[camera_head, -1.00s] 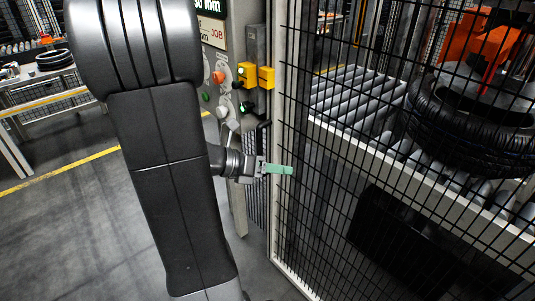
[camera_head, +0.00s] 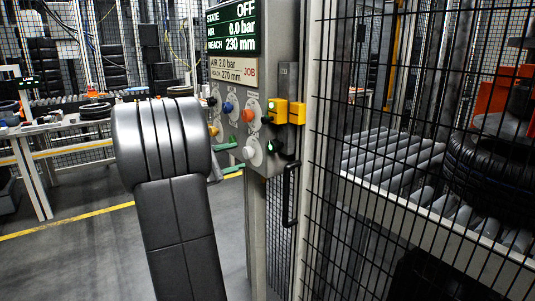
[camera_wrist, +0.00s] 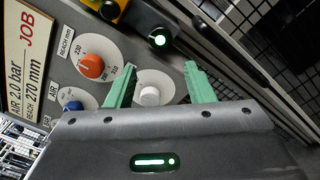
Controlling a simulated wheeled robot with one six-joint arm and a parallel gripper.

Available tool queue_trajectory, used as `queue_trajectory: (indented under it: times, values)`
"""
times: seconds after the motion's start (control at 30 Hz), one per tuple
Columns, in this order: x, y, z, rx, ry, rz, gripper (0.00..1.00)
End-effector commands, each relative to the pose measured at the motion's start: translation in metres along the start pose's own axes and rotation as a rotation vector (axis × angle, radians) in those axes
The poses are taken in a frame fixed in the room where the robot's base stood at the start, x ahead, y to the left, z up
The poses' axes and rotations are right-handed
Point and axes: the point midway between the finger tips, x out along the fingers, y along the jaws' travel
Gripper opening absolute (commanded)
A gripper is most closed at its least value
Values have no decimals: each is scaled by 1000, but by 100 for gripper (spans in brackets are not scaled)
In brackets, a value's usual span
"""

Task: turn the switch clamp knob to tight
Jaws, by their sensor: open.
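A white knob (camera_wrist: 149,95) on a pale round dial shows between my fingers in the wrist view; its label cannot be read, so I cannot confirm it is the clamp knob or its setting. It also shows at the panel's lower right in the head view (camera_head: 253,151). My gripper (camera_wrist: 160,72) is open, its two green fingers on either side of the white knob in the picture. I cannot tell whether they touch it. In the head view, my arm hides most of the gripper; parts of the green fingers show left of the knob.
The control panel (camera_head: 285,60) reads OFF, 0.0 bar, 230 mm. An orange knob (camera_wrist: 91,66) and a blue knob (camera_wrist: 73,107) sit nearby. Mesh fence (camera_head: 375,190) stands right.

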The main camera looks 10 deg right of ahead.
Motion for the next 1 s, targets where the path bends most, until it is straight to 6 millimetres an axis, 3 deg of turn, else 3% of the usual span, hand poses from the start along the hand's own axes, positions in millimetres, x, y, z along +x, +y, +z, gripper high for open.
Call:
queue_trajectory:
  times: [0.5, 0.7, 1.0]
  values:
    - [103, -2, 1, -5, -3, -3, 48]
    - [121, -1, 1, -4, -1, -2, 48]
    - [124, -1, 0, -5, 0, -1, 48]
